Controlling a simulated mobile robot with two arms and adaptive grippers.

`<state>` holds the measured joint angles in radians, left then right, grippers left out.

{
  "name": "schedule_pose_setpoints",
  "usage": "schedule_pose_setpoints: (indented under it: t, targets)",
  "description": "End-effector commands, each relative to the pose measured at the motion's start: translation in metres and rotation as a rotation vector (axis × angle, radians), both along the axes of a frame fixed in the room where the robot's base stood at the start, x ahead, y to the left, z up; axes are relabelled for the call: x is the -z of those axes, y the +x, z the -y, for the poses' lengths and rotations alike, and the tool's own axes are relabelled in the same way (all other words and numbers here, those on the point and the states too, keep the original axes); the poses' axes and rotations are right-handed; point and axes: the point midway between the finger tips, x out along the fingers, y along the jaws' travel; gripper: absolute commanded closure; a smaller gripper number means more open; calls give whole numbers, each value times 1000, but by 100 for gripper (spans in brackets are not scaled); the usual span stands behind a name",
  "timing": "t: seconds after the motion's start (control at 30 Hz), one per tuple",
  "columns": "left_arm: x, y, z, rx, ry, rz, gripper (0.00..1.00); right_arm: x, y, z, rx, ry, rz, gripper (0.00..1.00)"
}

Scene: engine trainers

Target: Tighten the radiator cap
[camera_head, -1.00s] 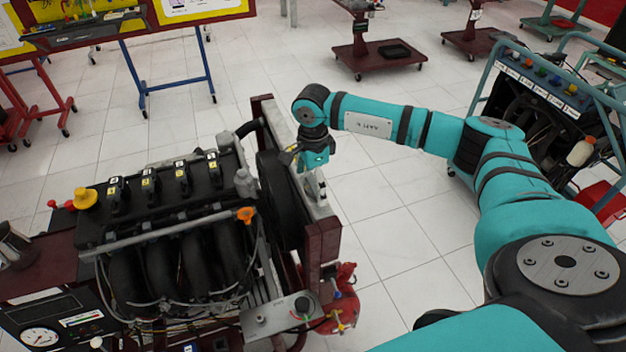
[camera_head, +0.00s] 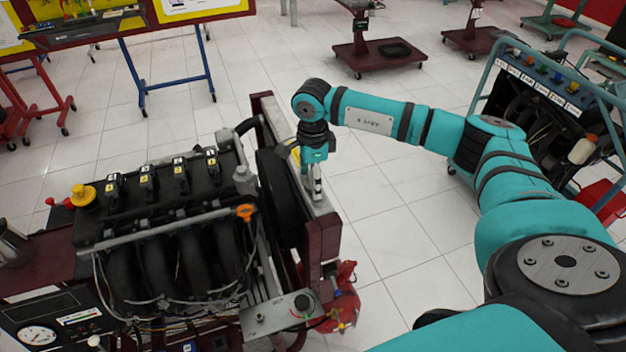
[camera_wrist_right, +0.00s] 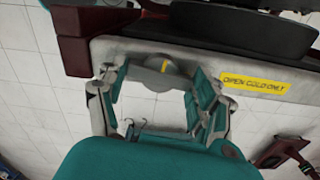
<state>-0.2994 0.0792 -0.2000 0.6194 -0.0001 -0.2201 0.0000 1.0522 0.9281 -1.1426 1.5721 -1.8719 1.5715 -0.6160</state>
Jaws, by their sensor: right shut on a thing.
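The radiator (camera_head: 284,127) stands upright at the front of the engine, with a pale metal top tank in a dark red frame. My right gripper (camera_head: 315,194) points down onto the radiator's top in the head view. In the head view the cap is hidden by the gripper. A yellow "OPEN COLD ONLY" label (camera_wrist_right: 255,84) is beside the cap. My left gripper is not in view.
The engine (camera_head: 165,215), with an orange-handled dipstick (camera_head: 245,212) and a yellow oil cap (camera_head: 83,196), fills the left. A black fan (camera_head: 283,200) is close behind the radiator. A red part (camera_head: 347,290) sits below. The floor right of the radiator is clear.

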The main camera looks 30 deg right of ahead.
Motion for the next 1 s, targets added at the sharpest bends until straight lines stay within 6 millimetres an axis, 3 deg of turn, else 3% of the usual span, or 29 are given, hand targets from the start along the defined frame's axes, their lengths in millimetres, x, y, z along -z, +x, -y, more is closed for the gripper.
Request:
schedule_pose_setpoints:
  t: [0.4, 1.0]
  targets:
    - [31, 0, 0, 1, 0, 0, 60, 2, 1, 0, 376, -1, 3, 65]
    - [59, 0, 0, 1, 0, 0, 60, 0, 1, 0, 947, 0, 4, 65]
